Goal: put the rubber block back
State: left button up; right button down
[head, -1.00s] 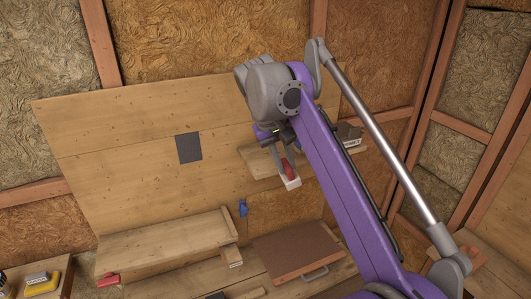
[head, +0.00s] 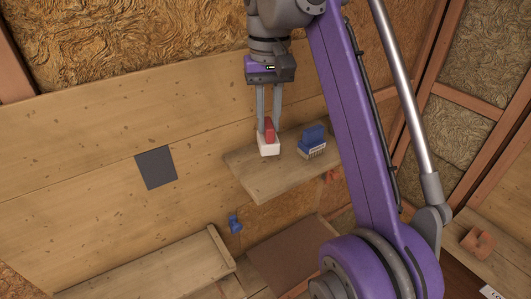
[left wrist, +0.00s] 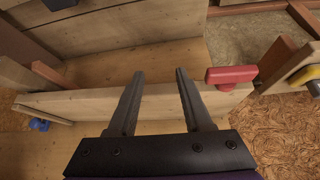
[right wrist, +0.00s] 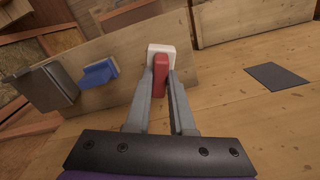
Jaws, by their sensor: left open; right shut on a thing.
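The block is white with a red grip on top (head: 269,144); I take it to be the rubber block. My right gripper (head: 268,122) points down and is shut on the red grip. The white base (right wrist: 160,50) shows beyond the fingertips in the right wrist view. The block is upright at the left part of the small wooden shelf (head: 262,186); I cannot tell whether it touches the board. A blue-handled block (head: 313,140) stands to its right on the shelf. My left gripper (left wrist: 160,72) is open and empty, seen only in the left wrist view.
A dark square (head: 156,168) is on the wooden wall panel left of the shelf. A blue hook (head: 235,225) is below the shelf. A lower wooden ledge (head: 160,268) runs at the bottom. A red handle (left wrist: 232,76) lies close to my left gripper's right finger.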

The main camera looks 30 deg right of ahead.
aim_at(271, 125)
jog(key=f, duration=0.1)
jog(key=s+f, duration=0.1)
jog(key=f, duration=0.1)
jog(key=shift+f+b, duration=0.1)
jog(key=shift+b, duration=0.3)
jog(key=f, duration=0.1)
jog(key=w+f+b, duration=0.1)
jog(key=f, duration=0.1)
jog(key=shift+f, duration=0.25)
jog(key=shift+s, duration=0.25)
jog(key=c, duration=0.8)
grip_release()
pick_arm(q)
jog(key=f, duration=0.1)
jog(key=s+f, duration=0.2)
jog(key=shift+f, duration=0.35)
pick_arm(e)
jog(key=shift+r, duration=0.1)
